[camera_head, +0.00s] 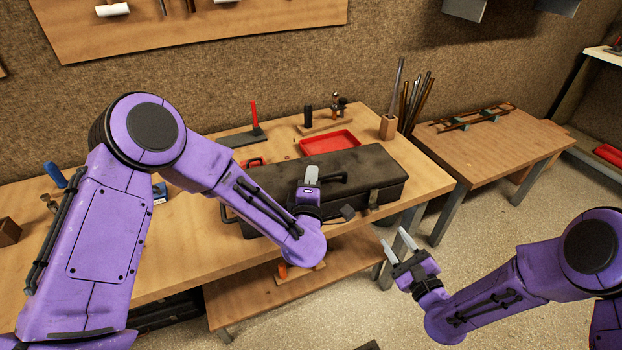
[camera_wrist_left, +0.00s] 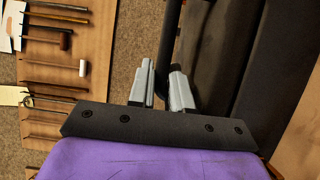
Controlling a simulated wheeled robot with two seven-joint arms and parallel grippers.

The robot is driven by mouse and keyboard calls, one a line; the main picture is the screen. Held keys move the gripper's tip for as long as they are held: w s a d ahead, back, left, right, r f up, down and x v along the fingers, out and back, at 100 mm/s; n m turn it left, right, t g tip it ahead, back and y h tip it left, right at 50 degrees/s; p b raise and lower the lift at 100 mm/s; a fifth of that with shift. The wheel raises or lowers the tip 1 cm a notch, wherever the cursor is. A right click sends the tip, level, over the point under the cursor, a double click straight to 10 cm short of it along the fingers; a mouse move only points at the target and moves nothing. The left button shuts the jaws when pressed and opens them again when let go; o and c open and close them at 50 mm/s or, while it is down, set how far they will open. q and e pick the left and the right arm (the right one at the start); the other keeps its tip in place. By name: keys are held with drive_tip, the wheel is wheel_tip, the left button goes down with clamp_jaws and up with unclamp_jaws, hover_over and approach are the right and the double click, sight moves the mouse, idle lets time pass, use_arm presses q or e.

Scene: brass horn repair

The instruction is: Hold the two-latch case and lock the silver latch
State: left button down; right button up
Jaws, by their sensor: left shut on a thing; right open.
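The two-latch case (camera_head: 378,165) is a long black box lying on the workbench, with its handle on top. My left gripper (camera_head: 311,175) is over the case and shut on its dark handle. In the left wrist view the handle (camera_wrist_left: 168,40) runs between the left gripper's grey fingers (camera_wrist_left: 162,85). A small latch (camera_head: 374,199) shows at the right of the case's front face; I cannot tell whether it is silver or locked. My left arm hides much of the front face. My right gripper (camera_head: 398,242) is open and empty, off the bench's front edge, right of and below the case.
A wooden block with rods (camera_head: 388,126) stands at the back right. A smaller table (camera_head: 500,150) stands to the right, with open floor before it.

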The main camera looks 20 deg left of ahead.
idle(0.9)
drive_tip(key=shift+c, duration=0.9)
drive_tip(key=s+f, duration=0.2)
drive_tip(key=f, duration=0.1)
drive_tip(key=shift+s+a+f+g, duration=0.1)
drive_tip(key=shift+a+g, duration=0.3)
clamp_jaws()
drive_tip(key=s+a+f+m, duration=0.35)
drive_tip(key=s+a, duration=0.35)
drive_tip(key=a, duration=0.3)
drive_tip(key=a+r+m+t+h, duration=0.2)
drive_tip(key=a+r+m+h, duration=0.15)
drive_tip(key=m, duration=0.75)
drive_tip(key=a+r+m+t+h, duration=0.25)
drive_tip(key=m+h, duration=0.25)
drive_tip(key=m, duration=0.5)
drive_tip(key=d+m+h, duration=0.1)
drive_tip(key=m, duration=0.2)
drive_tip(key=w+d+m+h, duration=0.1)
drive_tip(key=m+h, duration=0.1)
drive_tip(key=m, duration=0.2)
drive_tip(key=w+d+m+h, duration=0.1)
drive_tip(key=m+h, duration=0.1)
drive_tip(key=m, duration=0.1)
drive_tip(key=shift+w+r+g, duration=0.15)
drive_tip(key=shift+r+g, duration=0.1)
drive_tip(key=shift+r, duration=0.05)
